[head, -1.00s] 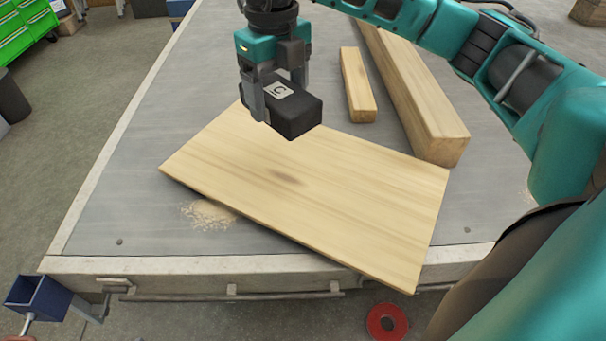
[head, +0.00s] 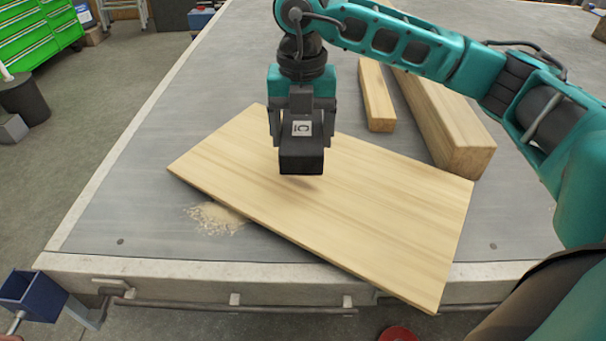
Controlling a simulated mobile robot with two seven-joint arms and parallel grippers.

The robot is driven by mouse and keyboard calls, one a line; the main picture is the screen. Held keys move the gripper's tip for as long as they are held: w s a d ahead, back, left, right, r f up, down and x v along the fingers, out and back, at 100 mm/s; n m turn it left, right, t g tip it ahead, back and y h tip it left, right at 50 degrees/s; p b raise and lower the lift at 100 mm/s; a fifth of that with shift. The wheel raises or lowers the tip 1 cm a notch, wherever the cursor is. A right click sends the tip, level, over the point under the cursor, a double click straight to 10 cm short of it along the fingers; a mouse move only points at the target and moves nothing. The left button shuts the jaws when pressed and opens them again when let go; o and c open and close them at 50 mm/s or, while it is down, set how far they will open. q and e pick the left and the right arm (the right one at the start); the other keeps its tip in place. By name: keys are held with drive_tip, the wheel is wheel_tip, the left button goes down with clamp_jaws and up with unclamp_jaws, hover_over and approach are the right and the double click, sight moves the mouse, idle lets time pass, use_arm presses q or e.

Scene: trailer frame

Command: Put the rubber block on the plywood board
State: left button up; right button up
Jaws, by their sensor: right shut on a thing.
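The rubber block (head: 301,160) is black with a pale label on top. My right gripper (head: 302,130) is shut on it, pointing down, and the block appears just above the plywood board, over its upper left half. I cannot tell for sure whether the block touches the board; a faint shadow lies under it. The plywood board (head: 370,215) is pale wood, lying at an angle on the grey bench top, its front right corner jutting past the bench's front edge. My left gripper is not in view.
A short wood batten (head: 377,98) and a thick beam (head: 450,125) lie behind the board. Sawdust (head: 215,218) lies by its left edge. A blue vise (head: 30,295) is at the bench's front left corner. The grey bench top (head: 180,130) is clear at left.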

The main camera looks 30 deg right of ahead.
sight(302, 128)
wheel_tip(302, 128, down, 9)
drive_tip(key=shift+r+b, duration=0.15)
drive_tip(key=shift+b, duration=0.7)
drive_tip(key=o, duration=1)
drive_tip(key=shift+f, duration=0.25)
drive_tip(key=o, duration=0.4)
drive_tip(key=shift+r, duration=0.1)
wheel_tip(302, 128, up, 12)
drive_tip(key=p, duration=0.3)
drive_tip(key=shift+r, duration=0.15)
